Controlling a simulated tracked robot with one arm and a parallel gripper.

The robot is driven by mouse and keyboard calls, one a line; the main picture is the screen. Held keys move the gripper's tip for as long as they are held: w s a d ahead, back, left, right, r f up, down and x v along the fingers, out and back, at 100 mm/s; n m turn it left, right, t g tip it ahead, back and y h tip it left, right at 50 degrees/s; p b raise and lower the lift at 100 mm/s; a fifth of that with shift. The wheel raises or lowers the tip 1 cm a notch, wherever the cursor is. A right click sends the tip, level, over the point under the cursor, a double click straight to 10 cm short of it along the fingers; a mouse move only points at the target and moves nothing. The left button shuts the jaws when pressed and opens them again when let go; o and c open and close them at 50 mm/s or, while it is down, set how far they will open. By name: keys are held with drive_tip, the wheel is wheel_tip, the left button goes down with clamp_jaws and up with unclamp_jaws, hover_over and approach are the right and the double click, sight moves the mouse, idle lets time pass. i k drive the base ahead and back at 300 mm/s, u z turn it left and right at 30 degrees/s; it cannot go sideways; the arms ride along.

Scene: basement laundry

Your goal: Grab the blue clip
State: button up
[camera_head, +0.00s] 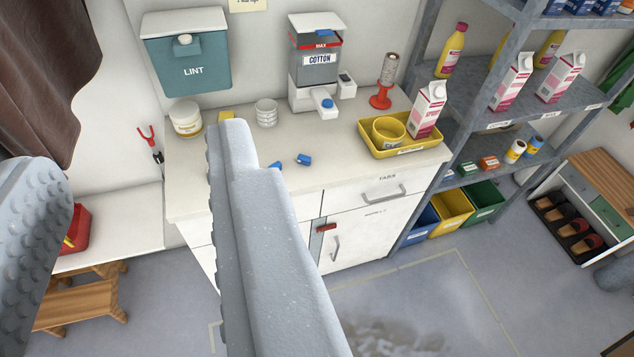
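Two small blue pieces lie on the white counter (350,160). One blue piece (304,159) lies clear of my gripper, and the other blue piece (277,165) lies just right of my right finger, close to its edge. They are too small to tell surely which is the blue clip. My gripper (138,150) is in the near left of the view. Its two grey fingers stand wide apart, with nothing held between them. The right finger hides part of the counter and cabinet front.
On the counter stand a cream tub (186,118), a stack of white cups (266,113), a cotton dispenser (315,70), a red spool stand (381,97) and a yellow tray (411,149). A lint box (188,55) hangs behind. A grey shelf (480,95) stands right.

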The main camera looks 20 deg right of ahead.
sight(302, 158)
drive_tip(key=u, duration=0.05)
drive_tip(key=i, duration=0.7)
drive_tip(key=z, duration=2.05)
drive_tip(key=k, duration=0.85)
drive_tip(key=u, duration=0.4)
drive_tip(key=i, duration=0.9)
drive_tip(key=z, duration=0.05)
